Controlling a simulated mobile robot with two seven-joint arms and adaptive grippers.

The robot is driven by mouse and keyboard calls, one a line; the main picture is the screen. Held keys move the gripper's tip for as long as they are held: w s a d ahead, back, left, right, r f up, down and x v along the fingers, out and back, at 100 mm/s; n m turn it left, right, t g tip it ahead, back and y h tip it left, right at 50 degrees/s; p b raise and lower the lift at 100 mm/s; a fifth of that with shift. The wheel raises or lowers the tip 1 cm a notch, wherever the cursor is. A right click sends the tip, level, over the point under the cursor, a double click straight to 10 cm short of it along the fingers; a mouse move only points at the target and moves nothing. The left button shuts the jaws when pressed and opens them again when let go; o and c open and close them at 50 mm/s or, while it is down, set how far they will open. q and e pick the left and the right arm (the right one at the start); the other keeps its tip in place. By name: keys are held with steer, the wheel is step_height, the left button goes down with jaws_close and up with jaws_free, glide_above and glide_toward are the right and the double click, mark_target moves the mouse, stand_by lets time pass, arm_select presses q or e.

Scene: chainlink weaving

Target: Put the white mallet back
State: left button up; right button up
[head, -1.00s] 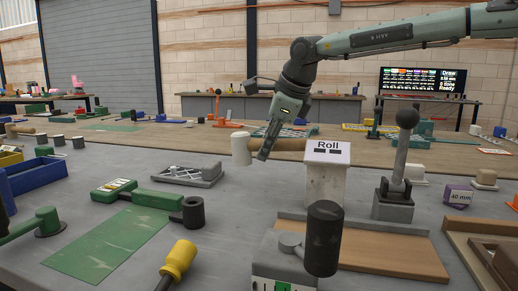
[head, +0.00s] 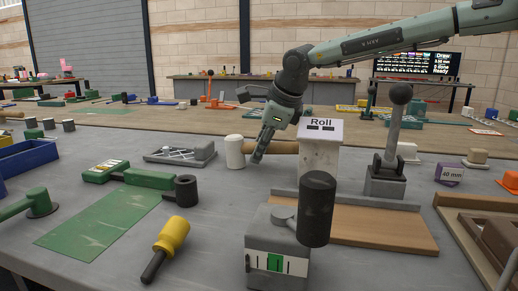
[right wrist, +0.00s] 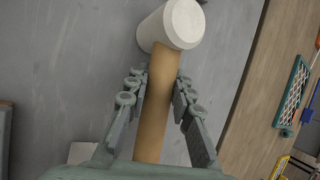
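The white mallet has a white cylindrical head (head: 235,152) and a wooden handle (head: 285,147). My right gripper (head: 258,156) is shut on the handle just behind the head, with the handle lying roughly level. In the right wrist view the head (right wrist: 180,24) is beyond the fingertips, and the handle (right wrist: 155,110) runs back between the fingers (right wrist: 160,82). The head is over or on the grey bench; I cannot tell whether it touches. The handle's far end is hidden behind the block labelled "Roll" (head: 319,160). My left gripper is not in view.
A grey tray with white lattice (head: 180,152) lies left of the mallet. A lever press (head: 392,150) stands right of the Roll block. A dark upright cylinder tool (head: 317,210), a yellow-handled tool (head: 171,235) and a green mat (head: 100,222) are nearer. Bare bench lies between them.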

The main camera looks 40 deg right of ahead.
steer(key=o, duration=0.4)
steer(key=shift+o, duration=0.2)
steer(key=shift+p, duration=0.3)
steer(key=v, duration=0.7)
steer(key=shift+s+a+r, duration=0.2)
steer(key=shift+s, duration=0.15)
